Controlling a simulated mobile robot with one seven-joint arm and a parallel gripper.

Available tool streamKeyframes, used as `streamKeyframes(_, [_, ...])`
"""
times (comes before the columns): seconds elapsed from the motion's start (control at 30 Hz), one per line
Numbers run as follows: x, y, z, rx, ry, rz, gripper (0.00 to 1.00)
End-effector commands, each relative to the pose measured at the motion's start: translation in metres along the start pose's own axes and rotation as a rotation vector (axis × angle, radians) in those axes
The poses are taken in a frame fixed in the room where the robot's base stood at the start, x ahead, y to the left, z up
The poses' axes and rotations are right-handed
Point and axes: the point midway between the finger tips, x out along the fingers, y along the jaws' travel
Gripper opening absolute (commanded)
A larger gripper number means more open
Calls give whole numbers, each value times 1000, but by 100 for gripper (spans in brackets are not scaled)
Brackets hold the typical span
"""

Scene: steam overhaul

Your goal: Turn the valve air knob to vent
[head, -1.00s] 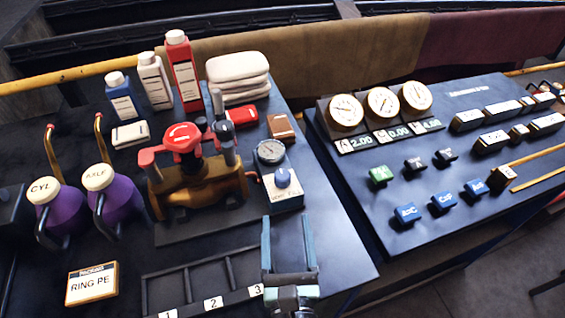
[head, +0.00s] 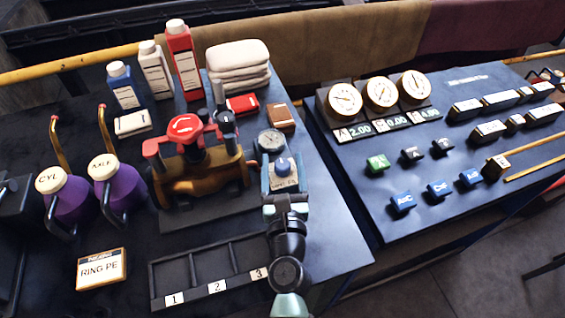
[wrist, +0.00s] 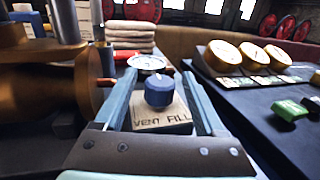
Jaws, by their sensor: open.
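The valve air knob (head: 282,166) is a blue knob on a small box below a round gauge (head: 270,141), right of the brass valve (head: 200,178). In the wrist view the blue knob (wrist: 159,90) stands on a pale plate (wrist: 160,120) lettered VENT and FILL. My gripper (wrist: 160,85) is open, with one finger on each side of the knob; I cannot tell whether they touch it. In the head view my gripper (head: 284,180) reaches the box from the front and hides part of its front.
The brass valve with its red handwheel (head: 184,128) stands close on the left. A rack with numbered slots (head: 216,287) lies in front. A second panel (head: 450,215) with gauges and blocks is to the right, across a gap.

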Motion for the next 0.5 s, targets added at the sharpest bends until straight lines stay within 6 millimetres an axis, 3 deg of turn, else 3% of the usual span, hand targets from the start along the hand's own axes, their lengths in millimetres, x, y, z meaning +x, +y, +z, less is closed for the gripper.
streamKeyframes(0.13, [0,0,0,0,0,0,72])
streamKeyframes(0.5, [0,0,0,0,0,0,5])
